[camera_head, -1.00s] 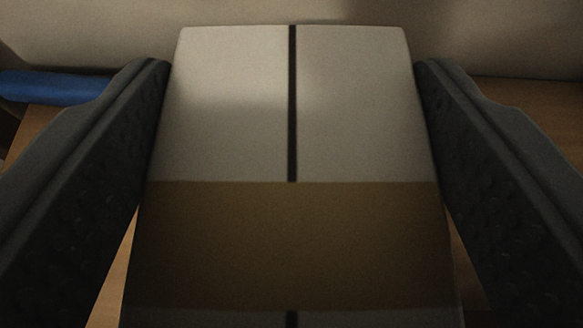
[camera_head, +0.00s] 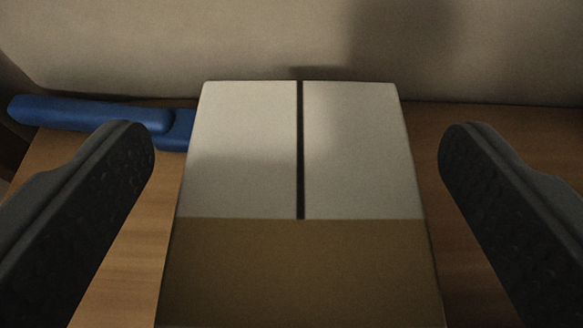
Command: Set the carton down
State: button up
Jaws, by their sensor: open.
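The carton (camera_head: 245,190) is a white box with a dark line down the middle of its upper part and a brown band across its lower part. It is in the centre of the view, over the wooden surface; its base is hidden. My gripper (camera_head: 296,140) is open, with one dark finger on each side of the carton. There is a clear gap between each finger and the carton's sides, so neither finger touches it.
A blue object (camera_head: 90,115) lies at the left, behind my left finger and reaching to near the carton. A pale wall (camera_head: 200,40) rises behind. The wooden surface (camera_head: 490,240) is bare to the right of the carton.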

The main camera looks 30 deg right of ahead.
jog(key=p+v, duration=0.1)
jog(key=v, duration=1)
jog(key=shift+p, duration=0.35)
